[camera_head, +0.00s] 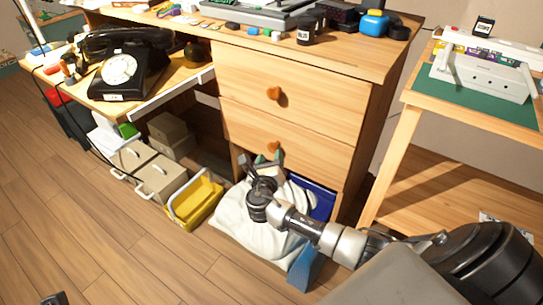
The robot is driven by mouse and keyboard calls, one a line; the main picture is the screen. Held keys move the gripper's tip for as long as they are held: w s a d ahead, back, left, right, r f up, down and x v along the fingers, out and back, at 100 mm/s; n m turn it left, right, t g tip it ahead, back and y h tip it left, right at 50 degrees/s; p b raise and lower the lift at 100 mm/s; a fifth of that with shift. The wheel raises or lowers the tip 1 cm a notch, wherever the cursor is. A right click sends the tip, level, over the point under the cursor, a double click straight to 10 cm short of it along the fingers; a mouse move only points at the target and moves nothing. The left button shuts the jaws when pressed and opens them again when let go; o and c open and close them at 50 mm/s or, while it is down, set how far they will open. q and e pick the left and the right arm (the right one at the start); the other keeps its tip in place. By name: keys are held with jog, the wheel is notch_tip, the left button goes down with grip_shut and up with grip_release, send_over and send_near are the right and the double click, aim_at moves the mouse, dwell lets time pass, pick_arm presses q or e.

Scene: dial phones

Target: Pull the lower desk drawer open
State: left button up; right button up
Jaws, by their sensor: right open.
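The wooden desk has two drawer fronts, one above the other. The lower drawer (312,149) looks closed, its front in line with the upper one. Its round orange-brown wooden knob (273,147) shows just above my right gripper (267,159). The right gripper is open, its fingers pointing up toward the knob from below; I cannot tell whether they touch it. The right arm comes in from the lower right. A small dark piece at the bottom left edge may be part of my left gripper (53,298); its jaws cannot be made out.
The upper drawer (325,95) is closed, with its own knob (274,93). A white sack (238,213) lies below my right gripper, with a yellow bin (196,203) to its left. A side table (470,112) stands right. A black dial phone (120,66) sits on the left.

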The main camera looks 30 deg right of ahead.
aim_at(272, 150)
jog(key=shift+b+x, duration=0.55)
jog(key=shift+x, duration=1.35)
grip_shut()
